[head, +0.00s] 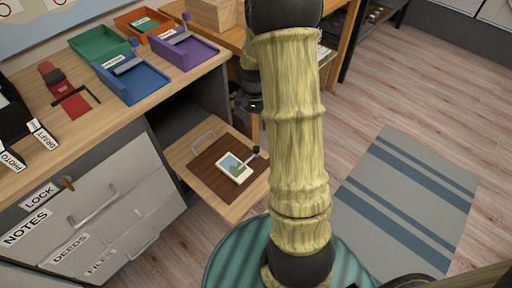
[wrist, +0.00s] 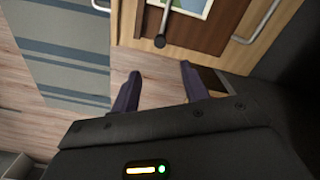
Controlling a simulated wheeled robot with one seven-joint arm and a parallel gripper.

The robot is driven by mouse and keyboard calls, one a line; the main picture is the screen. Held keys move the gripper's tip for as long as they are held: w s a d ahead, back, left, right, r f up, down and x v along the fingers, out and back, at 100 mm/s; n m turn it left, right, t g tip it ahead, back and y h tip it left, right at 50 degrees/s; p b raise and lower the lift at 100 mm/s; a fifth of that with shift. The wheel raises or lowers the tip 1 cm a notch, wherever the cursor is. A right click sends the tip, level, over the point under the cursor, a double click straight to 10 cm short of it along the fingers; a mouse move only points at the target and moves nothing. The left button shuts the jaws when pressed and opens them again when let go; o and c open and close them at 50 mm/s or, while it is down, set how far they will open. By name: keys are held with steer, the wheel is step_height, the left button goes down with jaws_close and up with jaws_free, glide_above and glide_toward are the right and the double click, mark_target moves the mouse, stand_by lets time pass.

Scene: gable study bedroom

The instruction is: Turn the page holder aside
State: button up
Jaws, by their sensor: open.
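A wooden board (head: 237,210) with a brown panel (head: 205,174) juts from the desk. A picture card (head: 233,168) lies on the panel. A thin rod with a dark knob (head: 256,151), which looks like the page holder, lies at the card's right edge. In the wrist view the rod (wrist: 166,20) crosses the card (wrist: 194,6) and its knob (wrist: 160,41) is toward my gripper. My gripper (wrist: 158,84) is open, its two dark purple fingers apart and empty, short of the knob. In the head view my gripper (head: 252,106) is partly hidden behind my arm.
A metal handle (head: 203,139) stands at the board's left side. The desk (head: 95,125) carries green (head: 98,44), blue (head: 130,82), purple (head: 184,50) and orange (head: 146,22) trays. Labelled grey drawers (head: 80,225) are below. A striped rug (head: 408,195) lies on open floor.

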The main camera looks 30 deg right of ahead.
mark_target(256, 148)
step_height(256, 148, down, 13)
steer(key=b, duration=0.4)
steer(key=shift+d, duration=0.1)
jaws_close()
